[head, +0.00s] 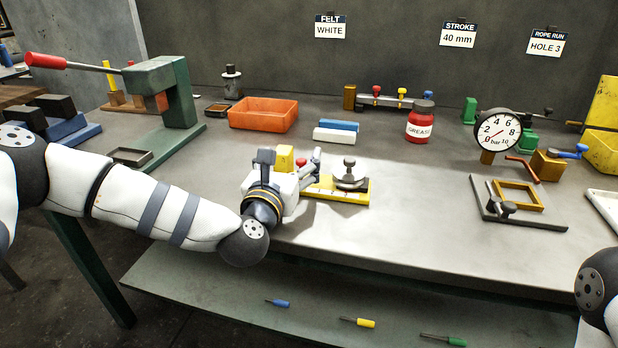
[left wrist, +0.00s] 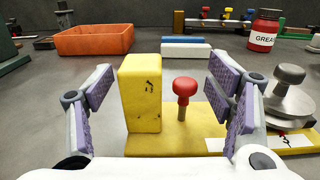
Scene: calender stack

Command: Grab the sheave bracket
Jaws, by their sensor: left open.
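What looks like the sheave bracket is a yellow base plate (head: 358,195) on the bench, carrying a yellow block (head: 285,158), a red-topped pin and a grey disc (head: 350,175) with a dark knob. In the left wrist view the yellow block (left wrist: 141,92) and red knob (left wrist: 184,86) stand between the two fingers, with the disc (left wrist: 290,108) at the right. My left gripper (left wrist: 160,90) is open, its purple pads apart from the block. In the head view my left gripper (head: 308,162) partly hides the plate. My right gripper is out of view.
Behind are an orange bin (head: 262,113), blue and white bars (head: 335,131) and a red grease jar (head: 420,122). A green lever press (head: 180,95) stands left. A gauge (head: 497,130) and a plate with a yellow frame (head: 519,194) are right. Bench between is clear.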

